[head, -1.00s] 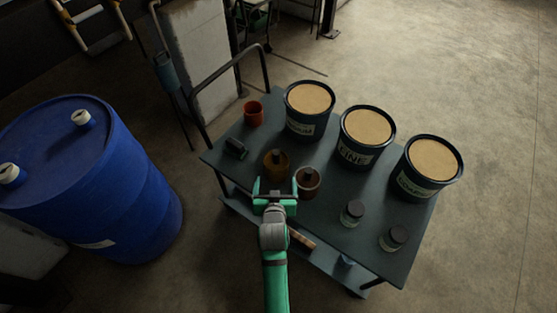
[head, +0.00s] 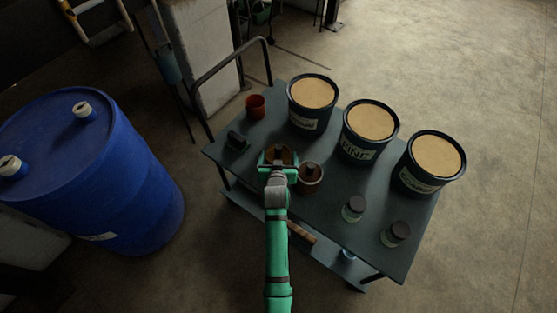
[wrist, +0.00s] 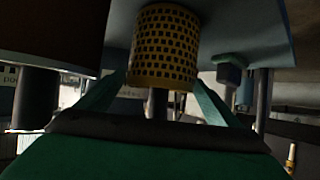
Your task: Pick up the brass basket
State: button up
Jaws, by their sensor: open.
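The brass basket (head: 281,152) stands on the dark cart top in the head view, partly hidden by my gripper. In the wrist view the basket (wrist: 165,45) is yellow with rows of dark square holes, and the picture is upside down. A dark upright handle (wrist: 157,103) rises from it. My gripper (head: 279,157) is open, with its green fingers to the left and right of the basket and its handle. In the wrist view the fingers (wrist: 158,98) flank the handle with gaps. I cannot tell whether either finger touches.
A brown basket (head: 310,180) with a dark handle stands close on the right. The cart (head: 312,235) also holds a red cup (head: 256,107), a dark block (head: 238,142), several filled buckets and two lidded jars. A blue drum (head: 100,180) stands left of the cart.

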jog(key=shift+x, duration=0.9)
jog(key=shift+a, duration=0.4)
jog(key=shift+d+r, duration=0.1)
jog(key=shift+d, duration=0.45)
jog(key=c, duration=1)
jog(key=shift+s, duration=0.1)
jog(key=shift+c, duration=0.2)
jog(key=shift+a, duration=0.1)
